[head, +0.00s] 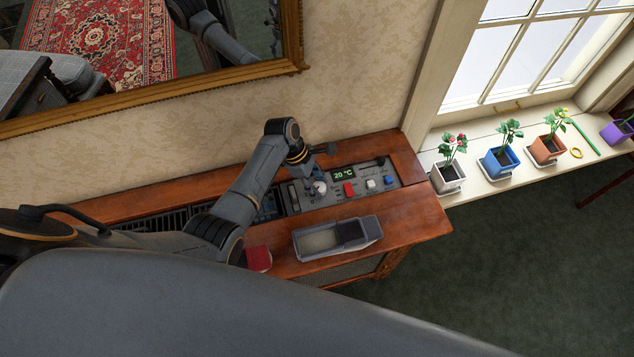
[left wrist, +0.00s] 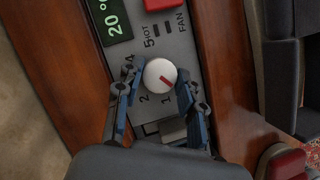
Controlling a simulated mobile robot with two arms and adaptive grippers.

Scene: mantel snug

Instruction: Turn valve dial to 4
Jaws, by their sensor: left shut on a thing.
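The valve dial (left wrist: 160,74) is a round white knob with a red mark, on a grey control panel (left wrist: 185,46). In the left wrist view the mark lies toward the lower right. Printed numbers 1, 2, 4 and 5 show around the dial; 4 is at its upper left, and 3 is not visible. My left gripper (left wrist: 158,92) has one finger on each side of the dial and is shut on it. In the head view the dial (head: 319,188) shows beneath my left gripper (head: 313,181). My right gripper is not in view.
The panel has a display (head: 344,174) reading 20 °C, a red button (head: 349,189) and other controls. A grey tray (head: 308,253) and a red object (head: 259,258) rest on the wooden cabinet (head: 412,220). Potted plants stand on the sill at right; a framed mirror hangs above.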

